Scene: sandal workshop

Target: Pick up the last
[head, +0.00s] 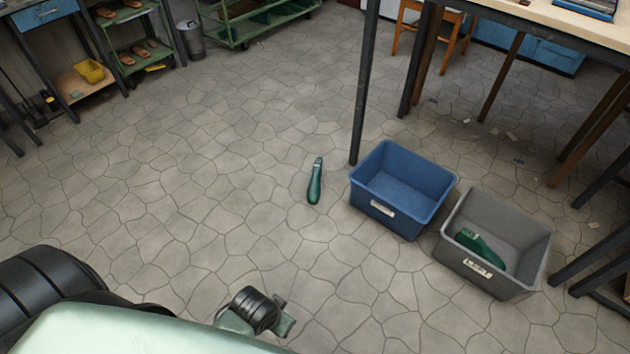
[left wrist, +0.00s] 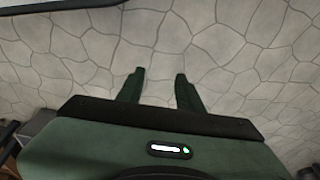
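A dark green shoe last (head: 315,182) lies alone on the stone floor, left of the blue bin, its narrow end pointing away from me. A second green last (head: 481,250) lies inside the grey bin (head: 523,275). My left gripper (left wrist: 160,74) shows in the left wrist view with its two dark green fingers apart and only bare floor between them. No last is visible in that view. In the head view parts of my own arm show at the bottom, but I cannot make out the fingers. My right gripper is not in view.
The blue bin (head: 383,208) is empty and stands beside the grey bin. A table (head: 580,27) with dark legs stands behind them at the right. Shelves with sandals (head: 131,55) and a metal can (head: 190,40) are at the back left. The floor around the loose last is clear.

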